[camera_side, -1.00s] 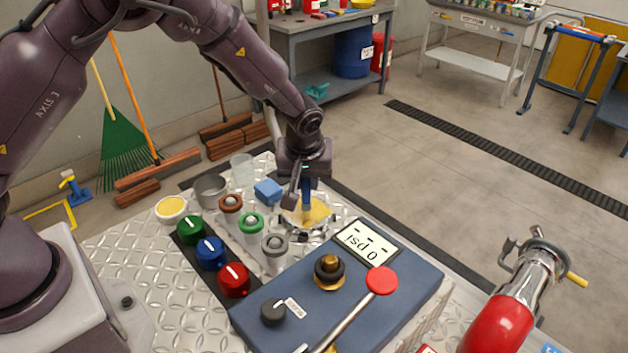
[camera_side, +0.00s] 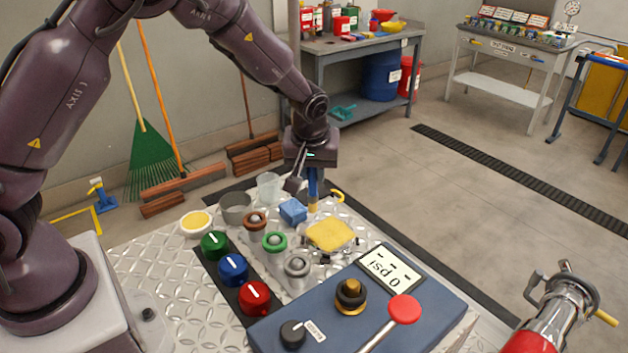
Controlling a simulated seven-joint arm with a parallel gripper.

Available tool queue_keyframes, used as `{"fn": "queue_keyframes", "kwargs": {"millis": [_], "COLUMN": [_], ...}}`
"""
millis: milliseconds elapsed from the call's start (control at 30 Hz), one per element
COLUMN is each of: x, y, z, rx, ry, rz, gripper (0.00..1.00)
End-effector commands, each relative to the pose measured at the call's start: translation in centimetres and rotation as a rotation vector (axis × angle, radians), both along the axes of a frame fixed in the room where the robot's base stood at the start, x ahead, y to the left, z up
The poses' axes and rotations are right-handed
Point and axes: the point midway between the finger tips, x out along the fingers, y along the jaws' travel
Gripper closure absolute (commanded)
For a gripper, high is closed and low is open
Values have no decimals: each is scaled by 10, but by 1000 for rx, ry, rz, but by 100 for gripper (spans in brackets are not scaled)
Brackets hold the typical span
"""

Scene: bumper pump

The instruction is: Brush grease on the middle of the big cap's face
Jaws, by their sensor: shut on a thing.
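My gripper (camera_side: 312,172) is shut on a blue-handled brush (camera_side: 313,188) held upright, with its tan bristles pointing down. The bristle tip is just behind and left of a yellow square pad (camera_side: 330,236) on the metal plate, and seems apart from it. A white dish of yellow paste (camera_side: 196,223), possibly the grease, stands at the left. I cannot tell which thing is the big cap. Three round pieces with grey centres stand in a row: brown (camera_side: 255,221), green (camera_side: 274,242) and grey (camera_side: 297,265).
A blue block (camera_side: 293,211), a metal cup (camera_side: 236,207) and a clear cup (camera_side: 269,186) stand close left of the brush. Green, blue and red knobs (camera_side: 233,268) and a blue gauge box (camera_side: 360,322) are in front. A red-and-chrome nozzle (camera_side: 560,298) is at right.

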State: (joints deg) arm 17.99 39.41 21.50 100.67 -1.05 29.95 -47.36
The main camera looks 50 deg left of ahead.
Motion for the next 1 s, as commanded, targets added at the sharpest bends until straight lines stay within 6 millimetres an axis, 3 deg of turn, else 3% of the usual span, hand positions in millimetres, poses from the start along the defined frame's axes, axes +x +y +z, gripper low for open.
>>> {"fn": "queue_keyframes", "kwargs": {"millis": [433,1000], "x": [0,0], "y": [0,0], "z": [37,40], "rx": [-1,-1], "ry": [-2,-1], "rz": [0,0], "gripper": [100,100]}}
